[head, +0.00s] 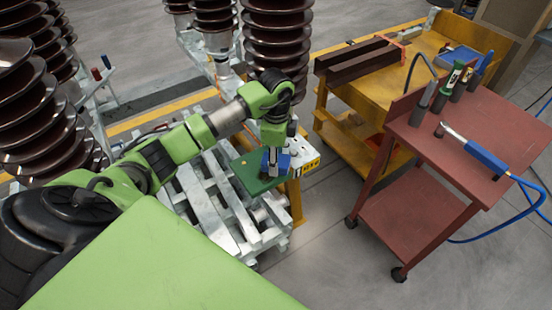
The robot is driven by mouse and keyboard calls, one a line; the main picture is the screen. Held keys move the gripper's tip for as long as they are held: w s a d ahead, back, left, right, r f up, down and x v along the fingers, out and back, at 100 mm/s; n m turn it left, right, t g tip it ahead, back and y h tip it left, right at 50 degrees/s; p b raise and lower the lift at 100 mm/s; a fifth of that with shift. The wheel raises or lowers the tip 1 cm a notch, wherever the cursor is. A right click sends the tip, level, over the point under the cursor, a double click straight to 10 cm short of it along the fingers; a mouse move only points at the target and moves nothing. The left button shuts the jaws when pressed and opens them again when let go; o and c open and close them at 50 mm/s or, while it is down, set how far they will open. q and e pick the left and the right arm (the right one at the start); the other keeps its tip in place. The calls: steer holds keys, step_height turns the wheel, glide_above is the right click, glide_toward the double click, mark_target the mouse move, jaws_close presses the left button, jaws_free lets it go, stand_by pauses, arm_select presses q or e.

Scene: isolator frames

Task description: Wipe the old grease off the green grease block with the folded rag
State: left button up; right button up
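The green grease block (250,182) shows as a flat green plate near the middle, beside a yellow post. My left gripper (271,164) points down over the right part of this plate. A small blue piece shows at its fingers, and a small dark brown patch lies just below them. I cannot tell whether either is the folded rag, or whether the fingers are open or shut. The fingertips seem at or just above the plate; contact is not clear. My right gripper is not in view.
A white box (304,158) with dark marks stands right of the plate. Pale metal slats (205,205) lie below. Brown ribbed insulators (275,40) stand behind. A red cart (425,195) holds several tools, and a yellow cart (385,92) carries dark bars. Grey floor between is clear.

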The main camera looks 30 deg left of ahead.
mark_target(266, 164)
arm_select(q)
steer(key=shift+f, duration=0.1)
steer(key=shift+s+a+p, duration=0.35)
steer(key=shift+s+p, duration=0.35)
steer(key=shift+s, duration=0.1)
steer(key=shift+s+a+r+p, duration=0.2)
steer(key=shift+s+a+p, duration=0.15)
steer(key=shift+s, duration=0.35)
steer(key=shift+s+a+f+p, duration=0.1)
steer(key=shift+s+a+p, duration=0.15)
steer(key=shift+s, duration=0.3)
steer(key=shift+s+a+p, duration=0.2)
steer(key=shift+s+p, duration=0.05)
steer(key=shift+s, duration=0.35)
steer(key=shift+s+a+f+p, duration=0.1)
steer(key=shift+s+a+p, duration=0.15)
steer(key=shift+s, duration=0.6)
steer(key=shift+f, duration=0.15)
